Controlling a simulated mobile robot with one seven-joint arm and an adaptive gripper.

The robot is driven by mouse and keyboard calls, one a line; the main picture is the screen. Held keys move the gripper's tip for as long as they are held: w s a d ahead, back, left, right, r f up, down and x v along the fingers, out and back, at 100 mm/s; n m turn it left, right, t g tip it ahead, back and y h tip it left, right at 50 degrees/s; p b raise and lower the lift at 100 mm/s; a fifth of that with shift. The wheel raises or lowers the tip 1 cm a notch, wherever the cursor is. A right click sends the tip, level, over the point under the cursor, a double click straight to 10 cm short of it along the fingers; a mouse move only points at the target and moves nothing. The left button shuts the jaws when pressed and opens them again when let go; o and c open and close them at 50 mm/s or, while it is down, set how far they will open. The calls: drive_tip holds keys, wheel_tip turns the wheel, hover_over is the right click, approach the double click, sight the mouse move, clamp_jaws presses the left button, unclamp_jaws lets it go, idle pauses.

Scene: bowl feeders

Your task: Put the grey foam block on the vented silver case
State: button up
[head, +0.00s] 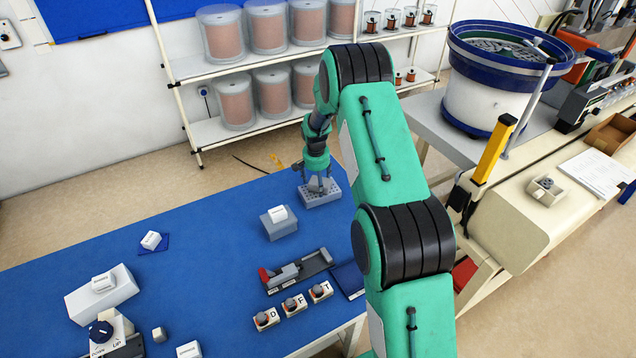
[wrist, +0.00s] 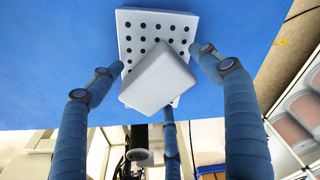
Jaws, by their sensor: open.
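The vented silver case (head: 322,199) stands near the far right corner of the blue table, its top dotted with dark holes; it also shows in the wrist view (wrist: 135,21). The grey foam block (wrist: 157,78) appears to lie on top of the case, turned at an angle to its edges and covering many of the holes. My gripper (head: 319,181) is directly over the case. In the wrist view its fingers (wrist: 165,82) are spread around the block, with visible gaps at both sides. The third finger's tip is close to the block's near edge; contact there cannot be told.
A grey box (head: 270,231) with a white piece on it stands close to the left. A toggle clamp (head: 280,274) and several small labelled units (head: 293,306) lie nearer. A white box (head: 82,308) stands far left. The blue table (head: 200,240) is clear between.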

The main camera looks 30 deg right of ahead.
wheel_tip(320, 180, up, 12)
drive_tip(key=s+a+p, duration=0.1)
idle(0.7)
drive_tip(key=shift+a, duration=0.1)
idle(0.4)
wheel_tip(320, 180, up, 18)
drive_tip(key=n+t, duration=0.1)
drive_tip(key=n, duration=0.1)
hover_over(316, 184)
drive_tip(key=s+a, duration=0.8)
drive_tip(key=s+a+r+n+t, duration=0.1)
drive_tip(key=s+a+r, duration=0.2)
drive_tip(key=s+r, duration=0.3)
drive_tip(key=s+a+r+n, duration=0.2)
drive_tip(key=s+a+r, duration=0.2)
drive_tip(key=s+r, duration=0.15)
drive_tip(key=s+a+r+n, duration=0.1)
drive_tip(key=s+a, duration=0.2)
drive_tip(key=s, duration=0.6)
drive_tip(key=s+a+r+n+t, duration=0.1)
drive_tip(key=s+a+r+n, duration=0.1)
drive_tip(key=s, duration=0.8)
drive_tip(key=s+a+r+n+t+y, duration=0.1)
drive_tip(key=s+a, duration=0.3)
drive_tip(key=s, duration=0.5)
drive_tip(key=shift+s+r, duration=0.2)
